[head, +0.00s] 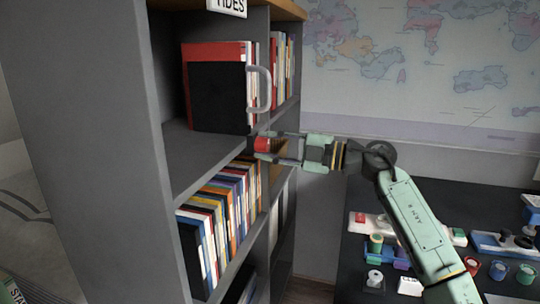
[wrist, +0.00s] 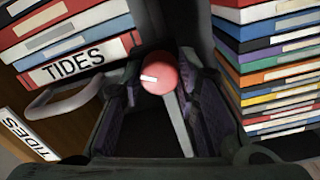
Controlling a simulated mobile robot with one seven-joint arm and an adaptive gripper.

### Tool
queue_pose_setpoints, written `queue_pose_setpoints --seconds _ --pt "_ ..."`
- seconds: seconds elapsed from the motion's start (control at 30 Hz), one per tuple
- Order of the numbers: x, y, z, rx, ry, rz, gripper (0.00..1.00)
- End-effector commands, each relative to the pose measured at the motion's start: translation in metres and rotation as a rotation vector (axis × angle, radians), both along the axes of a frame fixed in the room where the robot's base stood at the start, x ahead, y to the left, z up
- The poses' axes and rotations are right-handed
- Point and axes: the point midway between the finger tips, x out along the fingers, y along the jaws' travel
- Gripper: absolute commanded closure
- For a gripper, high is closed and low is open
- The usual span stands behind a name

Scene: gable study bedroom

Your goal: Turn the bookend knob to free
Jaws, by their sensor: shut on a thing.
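The red round knob (head: 263,145) sits at the front edge of the shelf board, below the upper books. In the wrist view the knob (wrist: 158,75) shows a short white mark pointing left, and a grey bar (wrist: 177,125) runs down from it. My gripper (head: 271,147) reaches in from the right and is shut on the knob, with its fingers on either side in the wrist view (wrist: 160,108). Whether the knob reads free cannot be told.
A grey handle (head: 263,90) sticks out in front of the upper books, close above my gripper. A row of books (head: 215,215) fills the shelf below. A dark desk (head: 355,265) with spools and small items is at the right. A TIDES sign (head: 230,5) is on the shelf top.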

Motion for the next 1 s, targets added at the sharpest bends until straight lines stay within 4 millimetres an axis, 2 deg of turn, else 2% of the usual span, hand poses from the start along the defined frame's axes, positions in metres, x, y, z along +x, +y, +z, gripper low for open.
queue_pose_setpoints --seconds 0.5,1.0 --pt "0.0007 -0.0001 -0.0022 -0.126 -0.384 0.0 0.99" --pt "0.0008 -0.0003 -0.0005 -0.162 -0.498 0.0 0.99"
